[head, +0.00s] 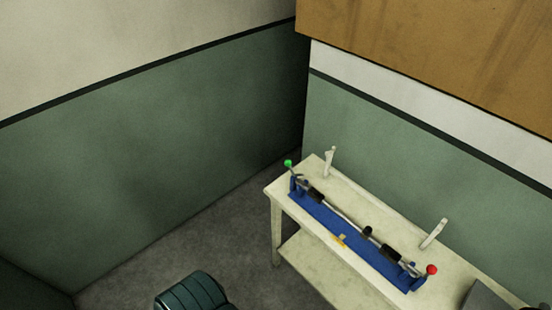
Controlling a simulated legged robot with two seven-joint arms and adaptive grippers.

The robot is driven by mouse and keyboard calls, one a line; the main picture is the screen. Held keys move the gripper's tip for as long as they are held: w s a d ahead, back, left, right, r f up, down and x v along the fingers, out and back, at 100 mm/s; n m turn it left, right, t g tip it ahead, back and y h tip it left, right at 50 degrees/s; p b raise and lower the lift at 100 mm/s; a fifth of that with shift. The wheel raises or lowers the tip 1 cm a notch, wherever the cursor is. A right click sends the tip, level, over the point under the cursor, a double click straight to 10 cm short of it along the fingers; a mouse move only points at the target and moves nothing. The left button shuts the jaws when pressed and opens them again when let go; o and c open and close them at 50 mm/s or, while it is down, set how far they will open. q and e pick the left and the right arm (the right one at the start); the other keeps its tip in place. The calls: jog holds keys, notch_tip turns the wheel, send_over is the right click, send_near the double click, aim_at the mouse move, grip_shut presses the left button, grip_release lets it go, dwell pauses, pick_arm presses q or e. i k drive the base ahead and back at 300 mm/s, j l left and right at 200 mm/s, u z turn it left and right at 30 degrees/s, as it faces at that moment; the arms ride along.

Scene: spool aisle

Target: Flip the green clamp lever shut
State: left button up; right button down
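The green clamp lever (288,163) shows as a green ball knob at the far left end of a blue fixture (333,233) on a pale bench. The knob stands up above the fixture's end. A red ball knob (432,269) is at the fixture's right end. A thin rod (343,216) with dark sleeves lies along the fixture between the two ends. The clamp's jaw is too small to make out. Neither of my grippers is in view.
The pale bench (299,223) stands along the green wall, with a lower shelf (309,263). Two pale upright brackets (329,161) rise behind the fixture. A brown panel (430,50) overhangs the bench. A dark teal ribbed object (193,291) is at the bottom. Grey floor (215,236) is clear left of the bench.

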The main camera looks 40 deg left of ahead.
aim_at(288, 163)
jog(key=u, duration=1.4)
jog(key=i+j, duration=0.15)
jog(key=j+z, duration=0.05)
jog(key=j, duration=0.05)
